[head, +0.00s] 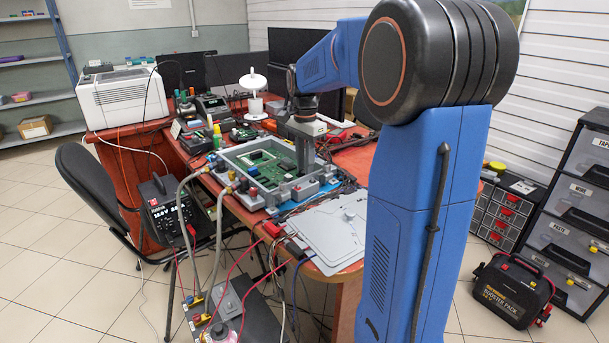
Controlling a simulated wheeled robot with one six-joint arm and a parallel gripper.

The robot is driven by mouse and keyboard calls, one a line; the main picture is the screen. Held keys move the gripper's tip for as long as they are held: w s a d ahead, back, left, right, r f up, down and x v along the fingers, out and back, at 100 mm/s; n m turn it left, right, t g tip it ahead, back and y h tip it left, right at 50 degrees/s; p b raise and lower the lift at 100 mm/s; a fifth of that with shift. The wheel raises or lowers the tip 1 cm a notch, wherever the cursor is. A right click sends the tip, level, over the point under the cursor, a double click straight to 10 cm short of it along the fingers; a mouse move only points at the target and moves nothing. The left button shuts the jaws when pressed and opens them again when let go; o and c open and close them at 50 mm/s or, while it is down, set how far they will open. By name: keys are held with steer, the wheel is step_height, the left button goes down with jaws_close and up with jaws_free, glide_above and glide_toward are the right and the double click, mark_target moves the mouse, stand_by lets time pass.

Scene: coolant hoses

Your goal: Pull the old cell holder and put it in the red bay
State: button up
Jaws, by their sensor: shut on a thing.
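My gripper (304,168) points straight down over the right part of a green circuit board (262,172). The board lies in a grey open housing (233,157) on the red table. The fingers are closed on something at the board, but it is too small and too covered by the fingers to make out. I take it to be the cell holder, and I cannot tell whether it is still seated. I cannot clearly pick out a red bay; some red items (340,134) lie behind the gripper, partly hidden by my arm.
Grey hoses (219,235) run from the housing's left side down to a floor unit (235,315). A grey flat panel (325,232) lies at the table's near end.

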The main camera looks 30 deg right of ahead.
steer(key=shift+r, duration=0.2)
steer(key=shift+r, duration=2)
